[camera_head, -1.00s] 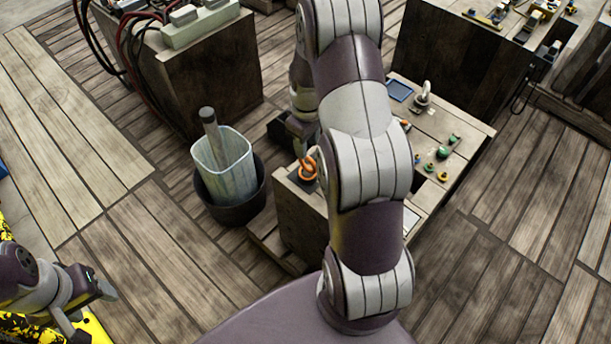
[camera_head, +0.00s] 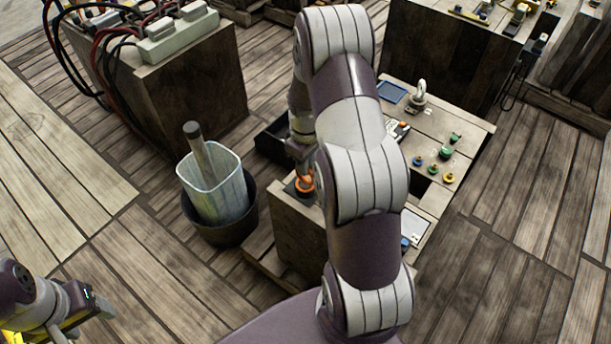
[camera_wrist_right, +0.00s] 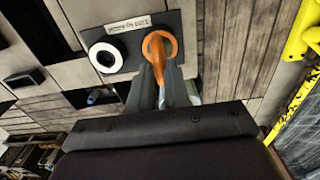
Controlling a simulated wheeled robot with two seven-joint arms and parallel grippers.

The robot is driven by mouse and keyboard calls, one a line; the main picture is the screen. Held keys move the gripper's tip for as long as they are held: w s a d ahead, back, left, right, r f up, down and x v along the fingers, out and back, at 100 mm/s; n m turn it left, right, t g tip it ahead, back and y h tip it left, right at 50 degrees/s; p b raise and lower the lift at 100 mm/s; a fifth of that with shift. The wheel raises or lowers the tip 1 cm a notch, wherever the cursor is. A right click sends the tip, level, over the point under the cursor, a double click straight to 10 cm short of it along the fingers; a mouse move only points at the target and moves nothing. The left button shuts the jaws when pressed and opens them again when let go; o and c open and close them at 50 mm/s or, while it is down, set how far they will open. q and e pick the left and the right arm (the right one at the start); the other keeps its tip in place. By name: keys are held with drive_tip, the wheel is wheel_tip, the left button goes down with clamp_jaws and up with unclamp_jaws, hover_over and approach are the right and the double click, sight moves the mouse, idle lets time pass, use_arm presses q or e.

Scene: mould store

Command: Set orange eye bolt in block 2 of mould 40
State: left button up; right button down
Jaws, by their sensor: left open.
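The orange eye bolt (camera_head: 304,184) stands upright at the near left corner of the wooden bench. My right gripper (camera_head: 300,150) is down at the bolt. Its fingers (camera_wrist_right: 162,88) lie on either side of the ring's near part with little gap; I cannot tell whether they grip it. My left gripper (camera_head: 98,305) is open and empty at the lower left, far from the bench. I cannot identify mould 40 or its block 2.
A pale bin (camera_head: 215,190) with a grey handle stands in a dark tub (camera_head: 232,232) left of the bench. A pale eye bolt (camera_head: 418,96), a blue tray (camera_head: 391,91) and several small knobs (camera_head: 434,168) are on the bench top. A block with hoses (camera_head: 180,85) stands behind left.

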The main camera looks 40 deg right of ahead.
drive_tip(key=shift+r, duration=0.15)
drive_tip(key=shift+r+p, duration=2)
drive_tip(key=shift+p, duration=0.05)
